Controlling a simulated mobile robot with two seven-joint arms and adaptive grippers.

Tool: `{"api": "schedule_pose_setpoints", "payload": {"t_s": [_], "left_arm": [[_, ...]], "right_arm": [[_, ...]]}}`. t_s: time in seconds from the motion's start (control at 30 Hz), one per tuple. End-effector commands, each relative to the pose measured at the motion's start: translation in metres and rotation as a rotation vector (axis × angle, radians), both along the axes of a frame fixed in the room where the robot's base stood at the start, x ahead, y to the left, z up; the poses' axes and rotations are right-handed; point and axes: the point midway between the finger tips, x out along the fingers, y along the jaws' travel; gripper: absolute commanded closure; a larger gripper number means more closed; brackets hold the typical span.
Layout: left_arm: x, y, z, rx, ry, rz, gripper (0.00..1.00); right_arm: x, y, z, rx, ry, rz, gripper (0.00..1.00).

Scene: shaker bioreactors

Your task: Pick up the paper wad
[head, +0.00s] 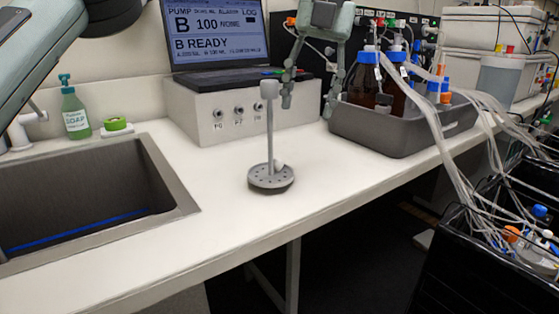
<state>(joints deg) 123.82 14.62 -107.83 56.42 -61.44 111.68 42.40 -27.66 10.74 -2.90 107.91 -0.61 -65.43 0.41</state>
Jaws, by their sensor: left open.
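A small whitish lump (279,166), which looks like the paper wad, rests on the round holed base of a grey stand (268,180), beside its upright post. It is too small to tell its texture. My left gripper (308,98) hangs at the top middle of the head view, fingers pointing down and spread apart, with nothing seen between them. It shows above and to the right of the lump, apart from it. My right gripper is not in view.
A pump box (240,112) with a laptop (215,35) stands behind. A grey tray (390,135) of bottles and tubing is to the right. A sink (165,175), soap bottle (75,115) and green roll (116,124) are left. The counter (205,235) in front is clear.

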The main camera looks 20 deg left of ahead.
Motion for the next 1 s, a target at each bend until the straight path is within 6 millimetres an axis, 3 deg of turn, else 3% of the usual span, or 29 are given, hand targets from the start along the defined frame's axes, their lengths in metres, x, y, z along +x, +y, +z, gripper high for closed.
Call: {"api": "schedule_pose_setpoints", "payload": {"t_s": [0.2, 0.4, 0.57, 0.7, 1.0], "left_arm": [[-0.003, 0.009, -0.019, 0.026, 0.182, -0.619, 0.50], [-0.006, 0.015, -0.030, 0.013, 0.317, -0.988, 0.50], [-0.008, 0.020, -0.042, 0.003, 0.356, -1.082, 0.50], [-0.011, 0.025, -0.056, 0.002, 0.356, -1.086, 0.50], [-0.024, 0.037, -0.088, 0.004, 0.357, -1.084, 0.50]], "right_arm": [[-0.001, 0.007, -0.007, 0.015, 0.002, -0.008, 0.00], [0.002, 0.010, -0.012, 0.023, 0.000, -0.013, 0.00], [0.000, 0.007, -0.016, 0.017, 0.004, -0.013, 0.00], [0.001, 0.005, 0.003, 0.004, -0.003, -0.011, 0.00], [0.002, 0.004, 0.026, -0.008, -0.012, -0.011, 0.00]]}}
